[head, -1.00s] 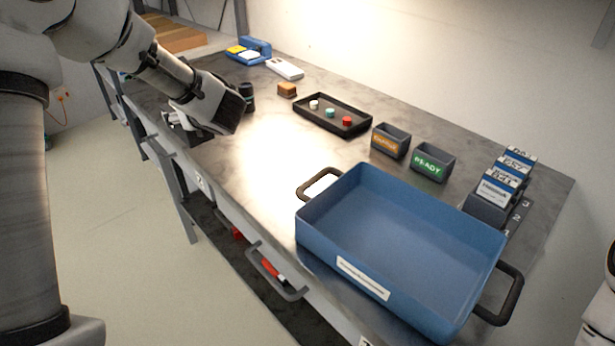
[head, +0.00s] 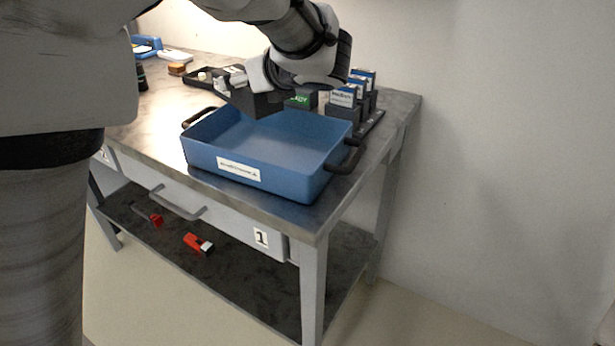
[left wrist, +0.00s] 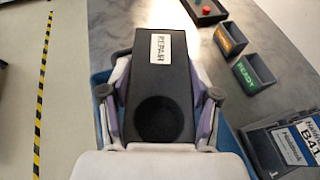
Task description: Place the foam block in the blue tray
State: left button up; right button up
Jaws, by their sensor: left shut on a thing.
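The foam block (left wrist: 160,75) is dark, with a white "REPAIR" label and a round recess on top. My left gripper (left wrist: 163,100) is shut on it, one finger on each side. In the head view the left gripper (head: 238,84) comes down from above, and the dark block (head: 262,104) shows below it, over the far part of the blue tray (head: 215,148). The tray stands on the bench, looks empty where visible, and its blue edge also shows under the gripper in the left wrist view (left wrist: 228,138). Whether the block touches the tray cannot be told. My right gripper is not in view.
The tray has a dark handle at each end, the right one (head: 345,158) near the bench edge. Behind it are a green-labelled "READY" bin (head: 300,98) and a rack of labelled boxes (head: 345,97). A black tray (head: 200,77) lies at the back left. Red items lie on the lower shelf.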

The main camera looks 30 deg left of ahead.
pick_arm(q)
jog(key=f+b, duration=0.1)
jog(key=f, duration=0.2)
jog(key=f+b, duration=0.1)
jog(key=f, duration=0.2)
jog(key=f+b, duration=0.1)
jog(key=f, duration=0.3)
jog(key=shift+w+d+f, duration=0.1)
jog(key=shift+d, duration=0.15)
jog(key=shift+f, duration=0.2)
jog(key=shift+r, duration=0.1)
jog(key=o, duration=1.2)
jog(key=shift+f, duration=0.2)
jog(key=shift+r, duration=0.15)
